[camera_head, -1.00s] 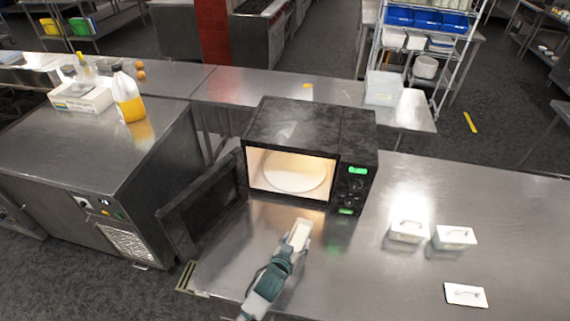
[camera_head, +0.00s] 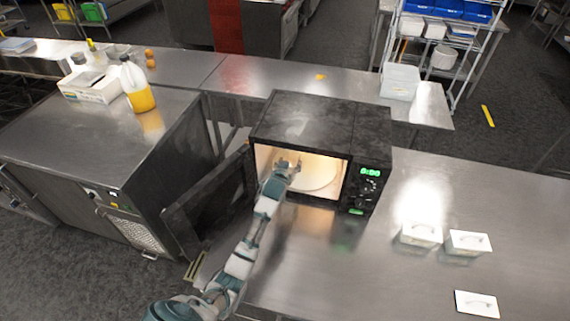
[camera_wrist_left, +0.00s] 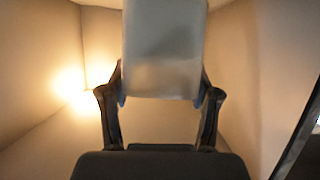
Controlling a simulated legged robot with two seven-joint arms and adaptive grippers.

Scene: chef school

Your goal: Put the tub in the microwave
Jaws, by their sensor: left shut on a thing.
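The black microwave (camera_head: 300,118) stands on the steel counter with its door (camera_head: 208,205) swung open to the left and its lit inside showing. A pale round plate (camera_head: 318,175) lies on its floor. My left gripper (camera_head: 287,167) reaches through the opening at the left part of the cavity. In the left wrist view, the gripper (camera_wrist_left: 163,92) is shut on the tub (camera_wrist_left: 165,50), a pale grey, smooth piece between both fingers. The cavity walls surround it there. In the head view the tub is hidden or too small to make out. My right gripper is not in view.
Two white lidded tubs (camera_head: 421,234) (camera_head: 468,242) and a loose white lid (camera_head: 477,303) sit on the counter to the right. A bottle of yellow liquid (camera_head: 138,88) and a white box (camera_head: 92,86) stand on the left counter. The counter before the microwave is mostly clear.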

